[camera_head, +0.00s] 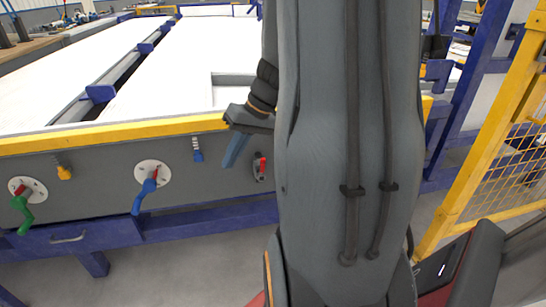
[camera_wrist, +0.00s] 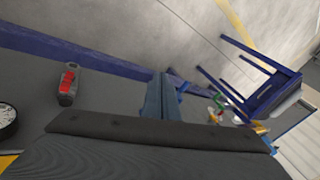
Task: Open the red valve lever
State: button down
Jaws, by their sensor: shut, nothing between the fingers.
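The red valve lever (camera_head: 263,166) is a small red handle on a dark mount, on the grey front panel just right of my gripper in the head view. In the wrist view the red lever (camera_wrist: 67,82) shows at the left, apart from the fingers. My gripper (camera_head: 233,155) has blue-grey fingers that point down and hang in front of the panel. In the wrist view my gripper's fingers (camera_wrist: 161,97) are together and empty. My arm covers the right middle of the head view.
A blue lever (camera_head: 146,192) and a green lever (camera_head: 23,208) sit on round white plates at the left. A small blue fitting (camera_head: 197,149) and a yellow one (camera_head: 63,172) are on the panel. A yellow mesh fence (camera_head: 497,168) stands at the right. A round gauge (camera_wrist: 7,119) shows in the wrist view.

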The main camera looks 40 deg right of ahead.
jog(key=s+d+f+m+t+h+p, duration=0.1)
jog(key=s+d+f+m+t, duration=0.15)
jog(key=d, duration=0.85)
jog(key=s+d+f+m+t+h+p, duration=0.1)
jog(key=s+d+t, duration=0.15)
jog(key=d, duration=0.95)
jog(key=g, duration=0.1)
send_near(262, 170)
jog(key=shift+w+f, duration=1.85)
jog(key=shift+f, duration=0.1)
jog(key=shift+d+n, duration=0.25)
jog(key=shift+d, duration=0.2)
